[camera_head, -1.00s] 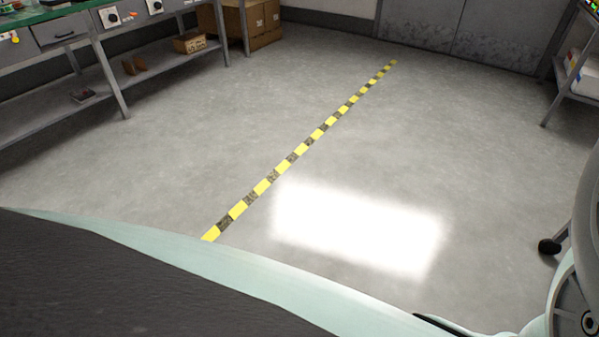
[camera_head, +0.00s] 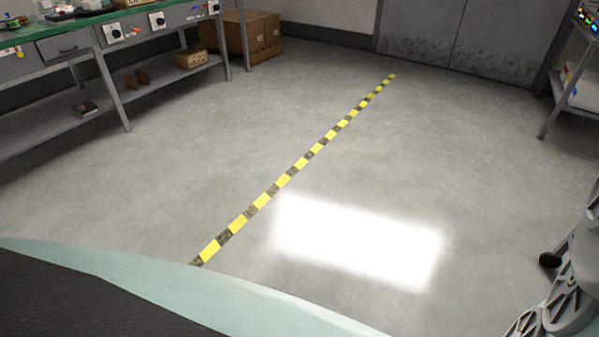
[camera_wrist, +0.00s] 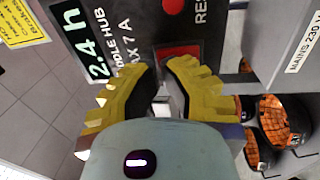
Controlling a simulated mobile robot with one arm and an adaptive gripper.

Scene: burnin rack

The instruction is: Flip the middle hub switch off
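In the wrist view a dark panel (camera_wrist: 135,25) carries a "2.4 h" display (camera_wrist: 78,42) and lettering that reads in part "...DDLE HUB" and "...AX 7 A". A red part (camera_wrist: 180,52) shows on the panel just beyond my fingertips, partly covered by the right finger; I cannot tell whether it is the switch or its position. My gripper (camera_wrist: 158,75) has yellow fingers with dark inner pads. The fingers are drawn together at the tips with at most a narrow gap, and hold nothing I can see. Contact with the panel cannot be told.
A red round button or lamp (camera_wrist: 173,6) sits near "RES...". A grey "MAINS 230 V" box (camera_wrist: 275,40) and orange coils (camera_wrist: 280,115) are at the right. In the head view a workbench (camera_head: 70,47), cartons (camera_head: 255,35) and a shelf (camera_head: 565,85) flank open floor with a striped line (camera_head: 300,165).

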